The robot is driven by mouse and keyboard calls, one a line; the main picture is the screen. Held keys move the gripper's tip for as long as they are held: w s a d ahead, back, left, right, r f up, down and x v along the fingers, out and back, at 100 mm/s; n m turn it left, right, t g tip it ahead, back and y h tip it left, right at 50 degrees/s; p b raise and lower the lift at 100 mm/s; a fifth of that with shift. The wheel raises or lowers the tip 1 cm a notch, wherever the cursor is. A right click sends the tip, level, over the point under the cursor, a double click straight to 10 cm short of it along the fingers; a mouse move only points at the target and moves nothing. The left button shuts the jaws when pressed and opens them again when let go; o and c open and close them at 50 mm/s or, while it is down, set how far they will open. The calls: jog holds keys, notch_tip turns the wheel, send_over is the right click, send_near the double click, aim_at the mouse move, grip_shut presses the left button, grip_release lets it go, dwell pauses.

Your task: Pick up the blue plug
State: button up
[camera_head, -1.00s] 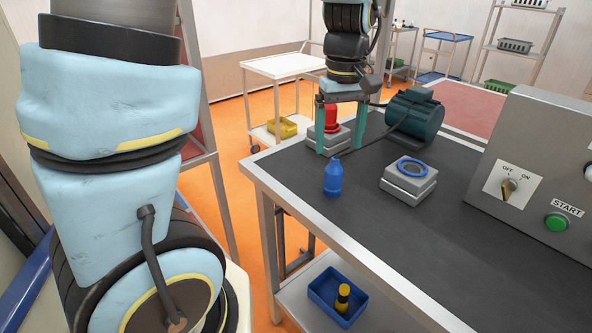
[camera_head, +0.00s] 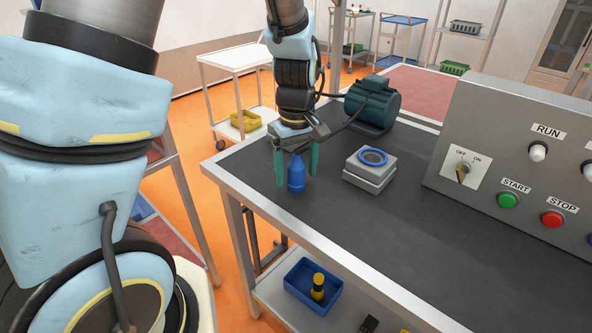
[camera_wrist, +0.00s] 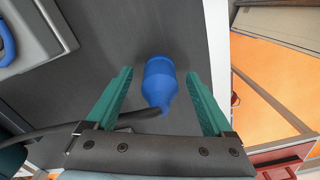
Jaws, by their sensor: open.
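The blue plug (camera_head: 296,174) stands upright on the dark table top near its left edge. My gripper (camera_head: 296,172) is over it, with green fingers on either side of the plug. In the wrist view the plug (camera_wrist: 160,82) lies between the two fingers of my gripper (camera_wrist: 160,92), with a gap on both sides. The gripper is open and holds nothing. A dark cable passes near the plug's narrow end in the wrist view.
A grey box with a blue ring (camera_head: 370,168) stands just right of the plug. A dark green motor (camera_head: 372,104) is behind it. A control panel (camera_head: 520,150) with buttons fills the right side. The front of the table top is clear. A blue bin (camera_head: 313,286) sits on the shelf below.

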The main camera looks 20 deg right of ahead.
jog(key=shift+f, duration=0.55)
jog(key=c, duration=1.3)
